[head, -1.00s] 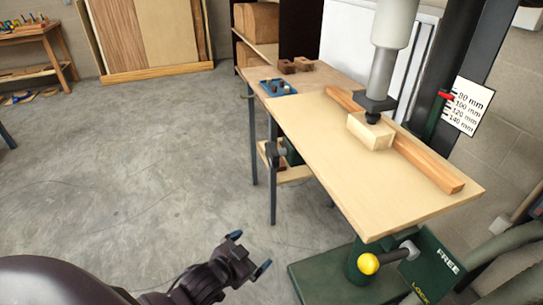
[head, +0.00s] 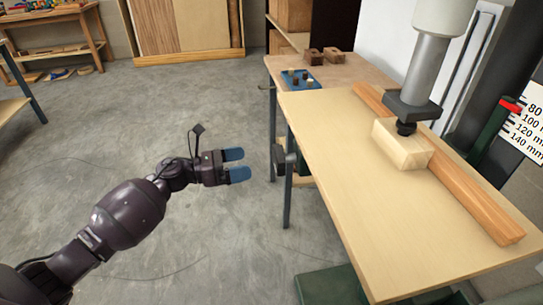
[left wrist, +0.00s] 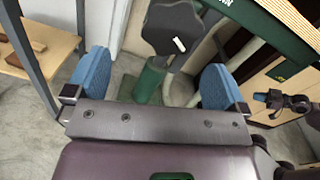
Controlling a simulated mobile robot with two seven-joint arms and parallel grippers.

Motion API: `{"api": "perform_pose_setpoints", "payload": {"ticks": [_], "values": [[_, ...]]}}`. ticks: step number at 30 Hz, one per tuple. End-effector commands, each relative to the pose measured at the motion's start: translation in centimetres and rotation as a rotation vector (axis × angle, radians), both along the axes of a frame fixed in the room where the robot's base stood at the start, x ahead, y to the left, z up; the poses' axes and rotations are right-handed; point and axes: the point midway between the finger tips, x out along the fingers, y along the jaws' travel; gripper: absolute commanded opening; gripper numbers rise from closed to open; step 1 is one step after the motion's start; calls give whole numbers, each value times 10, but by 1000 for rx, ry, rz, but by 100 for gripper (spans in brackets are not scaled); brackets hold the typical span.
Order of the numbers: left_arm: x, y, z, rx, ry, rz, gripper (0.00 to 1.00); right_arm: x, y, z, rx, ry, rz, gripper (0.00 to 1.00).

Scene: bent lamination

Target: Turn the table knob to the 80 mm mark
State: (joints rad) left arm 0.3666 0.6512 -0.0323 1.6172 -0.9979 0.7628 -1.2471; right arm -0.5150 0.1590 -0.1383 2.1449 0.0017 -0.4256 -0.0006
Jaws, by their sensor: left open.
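The table knob (head: 279,158) is dark and sits at the left edge of the drill press table (head: 385,225). In the left wrist view the knob (left wrist: 172,32) is black and lobed with a white mark, ahead of and between the finger pads. My left gripper (head: 236,167) is open and empty, with blue fingertips just left of the knob and apart from it. The scale (head: 527,128) is at the right, with a red pointer (head: 511,106) near its upper marks; its exact reading is unclear. A dark, blue-tipped part (left wrist: 285,103) in the wrist view may be my right gripper.
A pale wood block (head: 402,145) lies under the drill spindle (head: 424,75), against a long wooden fence (head: 455,180). A workbench (head: 340,70) with a blue tray (head: 300,78) stands behind. The floor left of the table is clear.

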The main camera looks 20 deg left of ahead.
Motion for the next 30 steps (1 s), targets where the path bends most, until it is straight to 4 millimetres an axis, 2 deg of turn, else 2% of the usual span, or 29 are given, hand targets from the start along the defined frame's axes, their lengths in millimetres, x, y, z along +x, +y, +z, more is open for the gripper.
{"api": "perform_pose_setpoints", "payload": {"ticks": [4,10,24,30], "values": [[-8,-6,-2,82,-93,-57,100,-6,-1,-3,0,16,-5,0],[-3,-14,-1,98,-118,-58,100,-10,1,-6,4,25,-6,0],[38,-75,-1,95,-116,-57,100,-6,2,-4,5,16,-3,0],[50,-91,-2,95,-115,-55,100,-6,2,-5,5,17,-4,0]]}}
